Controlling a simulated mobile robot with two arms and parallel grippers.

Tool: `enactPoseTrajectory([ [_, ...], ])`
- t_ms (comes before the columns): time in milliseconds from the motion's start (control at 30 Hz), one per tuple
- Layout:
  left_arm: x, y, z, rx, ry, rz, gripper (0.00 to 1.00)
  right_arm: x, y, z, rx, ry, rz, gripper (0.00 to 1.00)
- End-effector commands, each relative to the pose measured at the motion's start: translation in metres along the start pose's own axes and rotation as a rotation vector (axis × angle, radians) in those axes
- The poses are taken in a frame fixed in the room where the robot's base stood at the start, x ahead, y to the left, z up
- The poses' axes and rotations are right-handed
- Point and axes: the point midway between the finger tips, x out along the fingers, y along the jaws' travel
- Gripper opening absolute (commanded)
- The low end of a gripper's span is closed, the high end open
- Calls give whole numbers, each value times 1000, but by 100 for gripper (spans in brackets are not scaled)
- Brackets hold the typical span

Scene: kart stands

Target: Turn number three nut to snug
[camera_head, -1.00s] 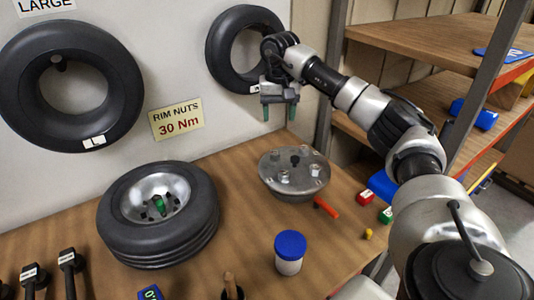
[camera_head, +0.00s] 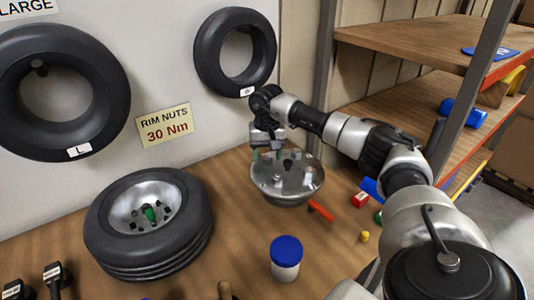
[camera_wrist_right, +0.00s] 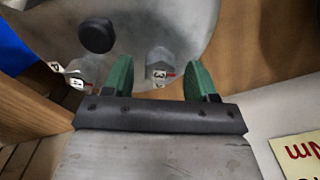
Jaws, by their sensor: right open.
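The round grey metal plate (camera_head: 287,192) sits on the wooden bench, with several nuts and a black knob on top. My right gripper (camera_head: 268,153) is low over its far left side, open, fingers pointing down. In the right wrist view the nut labelled 3 (camera_wrist_right: 160,62) lies between the green fingers of my right gripper (camera_wrist_right: 159,77), with gaps on both sides. The black knob (camera_wrist_right: 96,35) and another labelled nut (camera_wrist_right: 70,75) are beside it. Whether the fingertips are down at the nut's height is hard to tell. My left gripper is not in view.
A tyre on its rim (camera_head: 149,222) lies left of the plate. A red-orange handle (camera_head: 320,210) sticks out at the plate's right. A blue-lidded jar (camera_head: 286,257) stands in front. The wall with the "RIM NUTS 30 Nm" sign (camera_head: 164,124) is close behind; shelves (camera_head: 420,110) stand right.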

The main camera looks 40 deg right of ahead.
Motion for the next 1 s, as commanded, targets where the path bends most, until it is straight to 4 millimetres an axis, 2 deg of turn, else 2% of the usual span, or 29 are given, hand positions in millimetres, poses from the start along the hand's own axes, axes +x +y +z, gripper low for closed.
enactPoseTrajectory([
  [333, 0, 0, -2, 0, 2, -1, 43, 4, 0, 0, 0, 0, -1, 57],
  [667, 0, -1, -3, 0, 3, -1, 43, 4, 0, 0, 0, 0, -1, 8],
  [1000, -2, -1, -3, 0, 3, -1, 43, 3, 0, 0, 54, 0, -1, 8],
])
